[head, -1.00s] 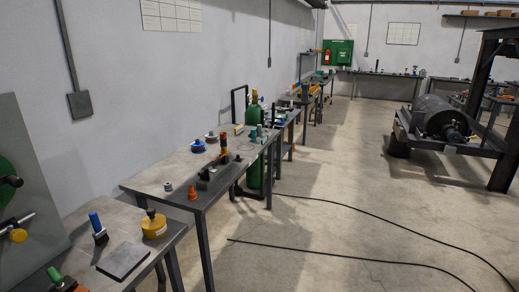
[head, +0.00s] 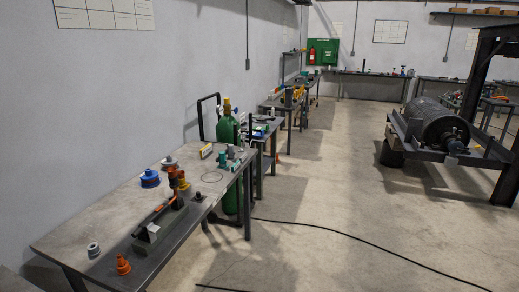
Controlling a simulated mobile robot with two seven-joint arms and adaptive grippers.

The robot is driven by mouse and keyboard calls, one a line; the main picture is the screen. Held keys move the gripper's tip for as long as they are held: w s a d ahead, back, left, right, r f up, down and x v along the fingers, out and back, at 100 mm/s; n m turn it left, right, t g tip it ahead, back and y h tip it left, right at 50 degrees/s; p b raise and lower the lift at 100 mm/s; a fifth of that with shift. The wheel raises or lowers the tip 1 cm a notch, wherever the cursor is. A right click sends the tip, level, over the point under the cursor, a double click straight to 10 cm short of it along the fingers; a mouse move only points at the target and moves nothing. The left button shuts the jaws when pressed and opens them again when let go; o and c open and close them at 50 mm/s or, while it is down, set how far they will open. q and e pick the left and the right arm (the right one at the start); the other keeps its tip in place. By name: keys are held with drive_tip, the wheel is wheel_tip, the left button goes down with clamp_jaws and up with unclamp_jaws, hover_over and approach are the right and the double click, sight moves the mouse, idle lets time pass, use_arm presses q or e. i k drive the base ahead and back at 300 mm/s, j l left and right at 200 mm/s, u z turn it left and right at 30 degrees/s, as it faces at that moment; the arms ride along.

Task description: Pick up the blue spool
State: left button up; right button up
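A blue spool (head: 150,178) stands on the near grey table (head: 87,218), toward its back edge by the wall. It has a darker knob on top. A similar grey and red spool (head: 169,162) stands just behind it. Neither of my grippers is in the head view.
The table also bears an orange cone-like piece (head: 123,264), a grey ring (head: 93,250), a grey tool block (head: 152,234) and several small parts. A green gas cylinder (head: 228,131) stands at its far side. Black cables (head: 340,232) cross the open floor to the right.

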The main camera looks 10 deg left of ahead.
sight(148, 177)
drive_tip(key=i+u, duration=0.2)
drive_tip(key=i, duration=0.25)
drive_tip(key=i+l+u, duration=0.2)
drive_tip(key=i, duration=0.2)
drive_tip(key=i+l+u, duration=0.2)
drive_tip(key=i, duration=0.25)
